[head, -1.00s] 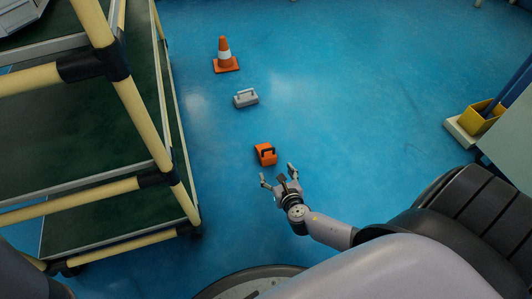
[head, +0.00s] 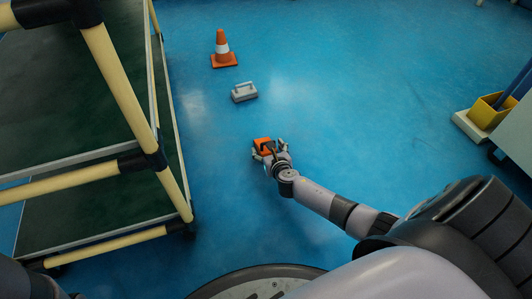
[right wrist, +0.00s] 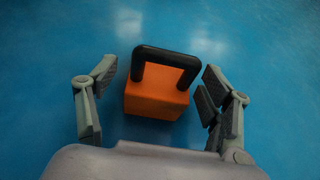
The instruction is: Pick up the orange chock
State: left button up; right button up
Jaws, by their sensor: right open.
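The orange chock (head: 262,145) sits on the blue floor, and its black handle arches over it. In the right wrist view the orange chock (right wrist: 155,102) lies between the fingers of my right gripper (right wrist: 160,95). The fingers are open, with one on each side and blue floor showing between each finger and the chock. In the head view my right gripper (head: 268,150) reaches over the chock and partly covers it. My left gripper is not in view.
A grey block with a handle (head: 244,92) and an orange and white cone (head: 222,50) stand on the floor beyond the chock. A rack with cream tubes (head: 115,82) and dark green shelves is at the left. A yellow bin (head: 486,113) is at the right. Floor around the chock is clear.

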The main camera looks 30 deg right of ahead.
jog(key=shift+w, duration=0.2)
jog(key=shift+c, duration=0.3)
jog(key=shift+d, duration=0.1)
jog(key=c, duration=1.4)
